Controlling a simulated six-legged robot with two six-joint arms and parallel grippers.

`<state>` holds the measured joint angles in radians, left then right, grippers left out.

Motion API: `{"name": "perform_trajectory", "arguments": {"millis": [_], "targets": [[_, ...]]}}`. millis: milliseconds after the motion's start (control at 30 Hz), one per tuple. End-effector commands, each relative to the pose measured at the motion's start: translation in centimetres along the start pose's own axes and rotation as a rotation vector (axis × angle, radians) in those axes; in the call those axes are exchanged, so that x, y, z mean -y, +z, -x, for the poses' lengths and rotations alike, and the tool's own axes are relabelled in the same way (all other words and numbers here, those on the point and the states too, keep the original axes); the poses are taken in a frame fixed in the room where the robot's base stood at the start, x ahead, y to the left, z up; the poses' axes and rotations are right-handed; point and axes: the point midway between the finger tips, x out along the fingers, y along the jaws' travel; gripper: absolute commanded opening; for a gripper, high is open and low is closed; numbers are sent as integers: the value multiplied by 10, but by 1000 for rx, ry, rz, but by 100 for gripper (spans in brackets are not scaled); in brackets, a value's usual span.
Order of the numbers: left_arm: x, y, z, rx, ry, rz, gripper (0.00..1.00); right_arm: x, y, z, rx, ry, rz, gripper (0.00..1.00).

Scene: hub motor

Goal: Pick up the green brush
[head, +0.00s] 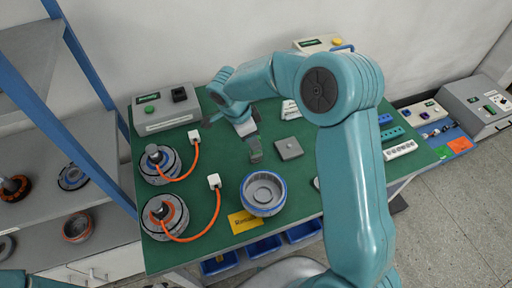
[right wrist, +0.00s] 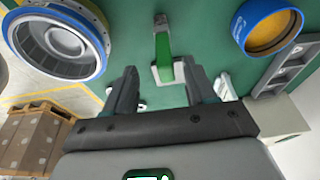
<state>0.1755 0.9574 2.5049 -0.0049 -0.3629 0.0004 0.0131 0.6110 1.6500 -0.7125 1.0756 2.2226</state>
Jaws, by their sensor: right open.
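The green item that looks like the brush (right wrist: 163,46) shows in the right wrist view, upright in the picture, with a green middle and pale grey ends. It lies just beyond and between the fingertips of my right gripper (right wrist: 160,72), which is open with nothing between its fingers. In the head view my right gripper (head: 254,150) points down over the green table mat. I cannot make out the brush in the head view; my arm and gripper may hide it. My left gripper is not in view.
A blue-rimmed hub housing (head: 263,193) stands near the table's front edge, behind a yellow label (head: 243,223). A grey square plate (head: 289,148) lies right of my gripper. Two motors (head: 162,165) with orange cables are at left, and a control box (head: 165,108) behind them.

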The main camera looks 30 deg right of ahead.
Motion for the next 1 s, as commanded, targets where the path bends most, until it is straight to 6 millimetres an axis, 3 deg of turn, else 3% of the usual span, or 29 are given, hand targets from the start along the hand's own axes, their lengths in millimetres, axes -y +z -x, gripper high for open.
{"name": "perform_trajectory", "arguments": {"millis": [267,533,833,1000], "targets": [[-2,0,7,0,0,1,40,2,-2,-26,-1,0,3,55],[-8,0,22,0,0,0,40,8,-6,-67,0,1,5,55],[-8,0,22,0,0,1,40,9,-6,-74,0,-3,5,55],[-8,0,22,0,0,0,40,9,-6,-74,0,-3,5,1]]}}
